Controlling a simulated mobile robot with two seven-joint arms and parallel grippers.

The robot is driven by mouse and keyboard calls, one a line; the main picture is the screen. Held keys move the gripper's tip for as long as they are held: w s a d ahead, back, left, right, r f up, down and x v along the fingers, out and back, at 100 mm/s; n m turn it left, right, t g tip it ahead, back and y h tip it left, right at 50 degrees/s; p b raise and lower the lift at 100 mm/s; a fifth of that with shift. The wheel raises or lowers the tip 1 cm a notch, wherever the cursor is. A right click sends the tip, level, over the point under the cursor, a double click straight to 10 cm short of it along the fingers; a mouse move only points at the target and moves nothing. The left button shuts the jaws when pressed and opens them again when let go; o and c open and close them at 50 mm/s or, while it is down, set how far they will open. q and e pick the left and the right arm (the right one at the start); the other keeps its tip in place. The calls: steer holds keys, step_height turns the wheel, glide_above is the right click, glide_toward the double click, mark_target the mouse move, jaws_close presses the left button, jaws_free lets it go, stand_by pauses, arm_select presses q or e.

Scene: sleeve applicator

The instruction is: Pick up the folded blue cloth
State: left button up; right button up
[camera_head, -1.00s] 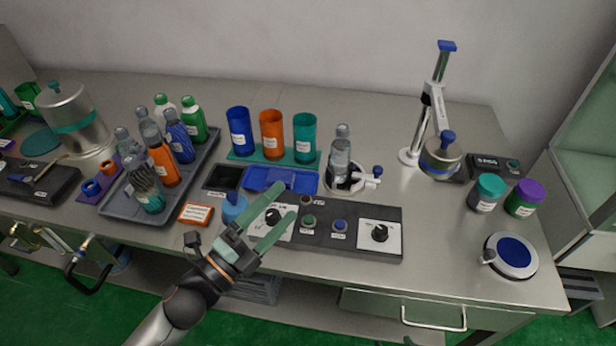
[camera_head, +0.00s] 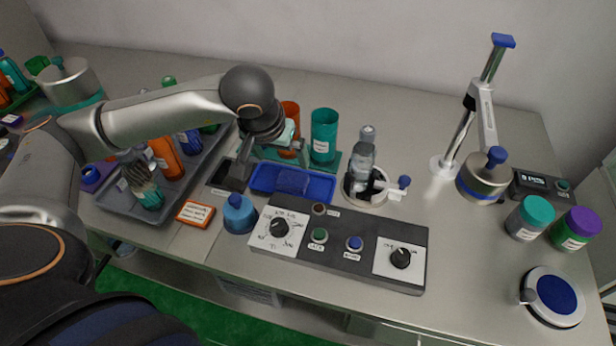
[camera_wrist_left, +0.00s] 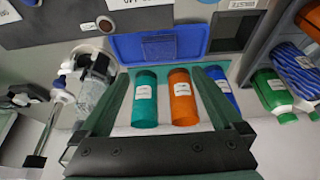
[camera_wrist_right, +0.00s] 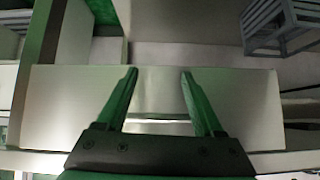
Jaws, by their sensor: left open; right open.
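The folded blue cloth (camera_head: 292,181) lies in a shallow blue tray (camera_head: 262,187) behind the control panel. It also shows in the left wrist view (camera_wrist_left: 159,47) as a darker patch in the tray (camera_wrist_left: 126,47). My left gripper (camera_head: 268,160) is open and empty, above and behind the tray in the head view. In the left wrist view the left gripper (camera_wrist_left: 162,72) has its fingers apart, with the cloth ahead between and beyond the tips. My right gripper (camera_wrist_right: 159,72) is open and empty in its wrist view, away from the cloth; the head view does not show it.
Orange (camera_head: 290,115) and teal (camera_head: 324,135) cups stand close behind the tray. A clear bottle (camera_head: 364,160) in a white holder stands to the right. The control panel (camera_head: 338,250) lies in front, with a blue-capped container (camera_head: 239,214) and a grey bottle tray (camera_head: 160,208) to the left.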

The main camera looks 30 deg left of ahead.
arm_select(q)
glide_above(292, 179)
steer(key=s, duration=0.3)
steer(key=f, duration=0.6)
steer(key=shift+w+d, duration=0.15)
steer(key=shift+d, duration=0.05)
steer(key=x, duration=0.5)
steer(key=shift+w+f+p, duration=0.25)
steer(key=shift+f+p, duration=0.05)
steer(key=c, duration=1.1)
